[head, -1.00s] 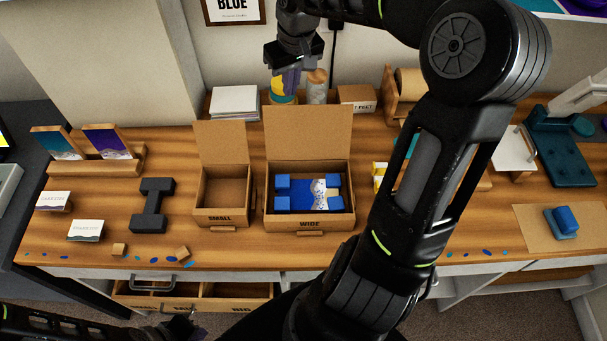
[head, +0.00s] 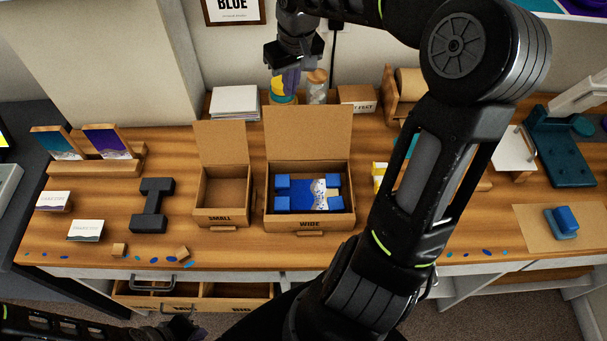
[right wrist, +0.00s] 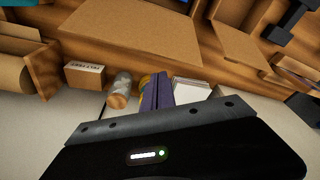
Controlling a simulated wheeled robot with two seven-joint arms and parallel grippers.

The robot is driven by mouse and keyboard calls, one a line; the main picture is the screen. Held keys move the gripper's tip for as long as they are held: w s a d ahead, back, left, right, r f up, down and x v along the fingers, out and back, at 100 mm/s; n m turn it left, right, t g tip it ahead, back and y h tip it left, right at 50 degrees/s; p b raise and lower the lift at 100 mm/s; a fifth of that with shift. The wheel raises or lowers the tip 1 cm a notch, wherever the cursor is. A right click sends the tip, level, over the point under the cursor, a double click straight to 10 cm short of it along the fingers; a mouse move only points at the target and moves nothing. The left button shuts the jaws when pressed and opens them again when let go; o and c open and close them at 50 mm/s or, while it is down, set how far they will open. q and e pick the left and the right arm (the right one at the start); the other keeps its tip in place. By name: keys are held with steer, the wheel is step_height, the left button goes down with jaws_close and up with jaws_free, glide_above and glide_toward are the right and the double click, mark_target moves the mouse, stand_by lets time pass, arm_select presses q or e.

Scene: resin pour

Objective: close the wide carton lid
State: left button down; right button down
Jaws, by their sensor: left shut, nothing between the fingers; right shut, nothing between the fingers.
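The wide carton (head: 311,224) stands on the bench with its brown lid (head: 308,132) raised upright at the back. Blue blocks and a speckled piece (head: 307,193) lie inside it. The lid also shows in the right wrist view (right wrist: 118,32). My right gripper (head: 287,88) is shut and empty, fingers pointing down, above and behind the lid's top edge, seemingly apart from it. Its purple fingers show in the right wrist view (right wrist: 156,92). My left gripper (head: 196,333) is low at the bottom edge, shut, partly hidden, in front of the bench.
The small carton (head: 222,218), its lid up, stands close left of the wide one. Jars (head: 316,90) and a labelled box (head: 357,97) stand behind. A dark dumbbell-shaped piece (head: 152,206) lies left. My right arm hides the bench right of the carton. A drawer (head: 215,302) is open below.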

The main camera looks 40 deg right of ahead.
mark_target(291, 107)
step_height(291, 107, down, 7)
steer(key=b, duration=0.5)
steer(key=shift+r, duration=0.2)
steer(key=shift+s, duration=0.1)
stand_by(0.4)
